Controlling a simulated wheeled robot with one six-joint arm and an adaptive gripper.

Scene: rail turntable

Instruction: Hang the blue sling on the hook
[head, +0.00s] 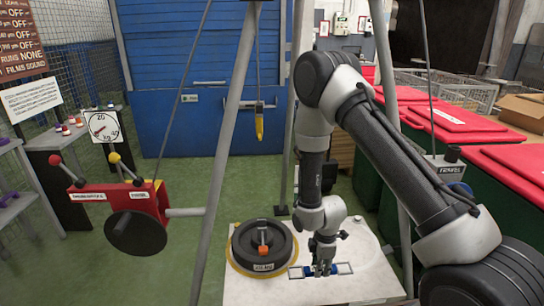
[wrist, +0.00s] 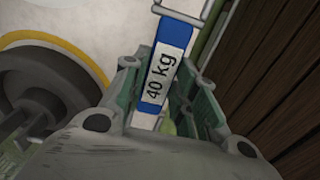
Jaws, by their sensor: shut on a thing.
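The blue sling (head: 344,268) has white loop ends and a white label reading "40 kg" in the wrist view (wrist: 178,45). My gripper (head: 321,270) is shut on its middle, low over the pale tabletop (head: 358,240); I cannot tell whether the sling touches the top. In the wrist view my gripper's fingers (wrist: 165,100) stand on both sides of the blue band. A yellow hook-like piece (head: 259,124) hangs on a cable behind the table, well above and left of my gripper. Its exact shape is too small to tell.
A black round weight (head: 282,252) with an orange-tipped handle sits on a yellow-rimmed disc beside the sling. A grey frame leg (head: 232,125) slants past the table's left. A red lever box (head: 118,202) stands at left, near a dial (head: 103,126). Red-lidded bins (head: 450,122) are at right.

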